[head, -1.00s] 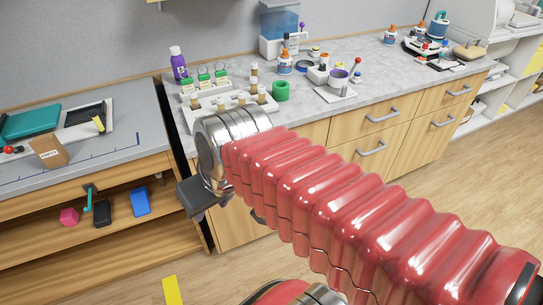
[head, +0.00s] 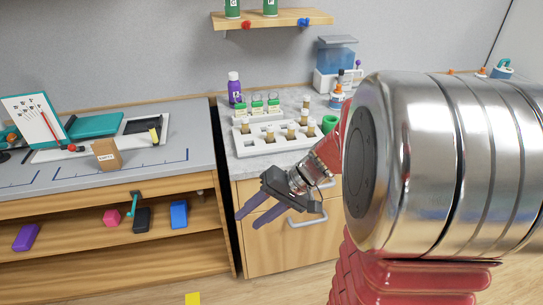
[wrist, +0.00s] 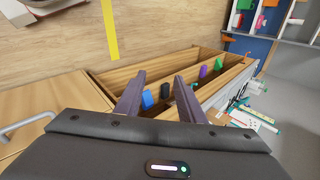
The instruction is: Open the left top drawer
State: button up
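The left cabinet has wooden drawer fronts under a grey counter. The top drawer front (head: 247,188) shows at its left part, and its silver handle (head: 328,183) shows partly behind my wrist. A lower handle (head: 308,219) sits below it. My gripper (head: 249,219) is in front of this cabinet, its two dark fingers apart, empty and pointing down-left. It touches no handle that I can see. In the wrist view my gripper (wrist: 160,77) is open toward the open shelf, and a silver handle (wrist: 25,126) lies at the left edge; which drawer it belongs to is unclear.
Open shelves (head: 80,248) with several small items stand left of the drawers. A white vial rack (head: 270,143), a purple bottle (head: 234,88) and a green ring (head: 329,124) are on the counter above. A yellow floor strip (wrist: 108,30) lies on clear wooden floor.

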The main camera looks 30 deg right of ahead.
jog(key=w+d+f+m+t+y, duration=0.1)
jog(key=w+d+f+m+t, duration=0.25)
jog(key=d, duration=0.35)
jog(key=m+t+h, duration=0.7)
jog(key=m+t, duration=0.2)
send_near(314, 189)
jog(key=s+d, duration=0.1)
jog(key=s, duration=0.2)
jog(key=shift+d+r, duration=0.1)
jog(key=shift+r, duration=0.05)
jog(key=shift+w+g, duration=0.1)
jog(key=shift+g, duration=0.15)
jog(key=x, duration=1.3)
jog(key=shift+w, duration=0.3)
jog(key=shift+c, duration=0.6)
grip_shut()
